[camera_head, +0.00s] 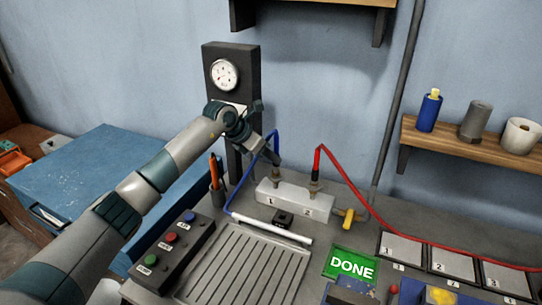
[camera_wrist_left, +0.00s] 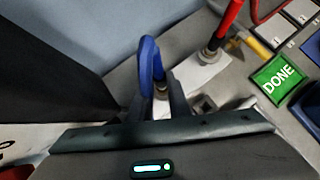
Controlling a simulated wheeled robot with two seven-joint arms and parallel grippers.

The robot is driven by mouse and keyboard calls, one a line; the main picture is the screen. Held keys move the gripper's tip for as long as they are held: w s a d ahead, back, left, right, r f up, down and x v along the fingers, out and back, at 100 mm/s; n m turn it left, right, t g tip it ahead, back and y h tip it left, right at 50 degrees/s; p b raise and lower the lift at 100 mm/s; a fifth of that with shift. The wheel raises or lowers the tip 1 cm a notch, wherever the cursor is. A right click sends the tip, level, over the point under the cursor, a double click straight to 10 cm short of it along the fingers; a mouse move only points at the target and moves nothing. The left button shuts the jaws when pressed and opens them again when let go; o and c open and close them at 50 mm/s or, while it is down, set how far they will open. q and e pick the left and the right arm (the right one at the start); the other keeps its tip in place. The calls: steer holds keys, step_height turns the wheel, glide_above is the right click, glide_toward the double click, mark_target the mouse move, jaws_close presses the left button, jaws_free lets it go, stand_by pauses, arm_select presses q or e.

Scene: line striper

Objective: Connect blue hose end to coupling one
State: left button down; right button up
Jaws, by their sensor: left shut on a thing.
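My left gripper (camera_head: 272,157) is shut on the blue hose end, just above coupling one (camera_head: 276,175). The blue hose (camera_head: 246,174) arches up behind the gripper and drops to the bench on the left. In the left wrist view, the hose (camera_wrist_left: 149,57) rises between the two fingers (camera_wrist_left: 160,100), with a metal coupling (camera_wrist_left: 161,87) right by their tips. The fingers hide the hose end's tip, so I cannot tell whether it touches the coupling. The white block (camera_head: 293,203) carries the numbers 1 and 2. My right gripper is not in view.
The red hose (camera_head: 345,184) stands on coupling two (camera_head: 315,187) and runs right. A yellow valve handle (camera_head: 350,216) is at the block's right end. A white tube (camera_head: 272,229), a button box (camera_head: 172,249), a grooved tray (camera_head: 248,268) and a green DONE panel (camera_head: 351,266) are in front.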

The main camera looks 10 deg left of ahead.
arm_select(q)
steer(key=shift+f+b, duration=0.75)
steer(key=shift+f, duration=0.15)
stand_by(0.6)
steer(key=c, duration=1.3)
jaws_free()
steer(key=shift+o, duration=0.2)
steer(key=shift+a+r, duration=0.1)
steer(key=shift+r, duration=0.15)
steer(key=p+v, duration=0.2)
steer(key=v, duration=0.4)
steer(key=shift+s+a, duration=0.2)
steer(key=shift+s, duration=0.05)
steer(key=shift+r, duration=0.1)
steer(key=shift+s, duration=0.1)
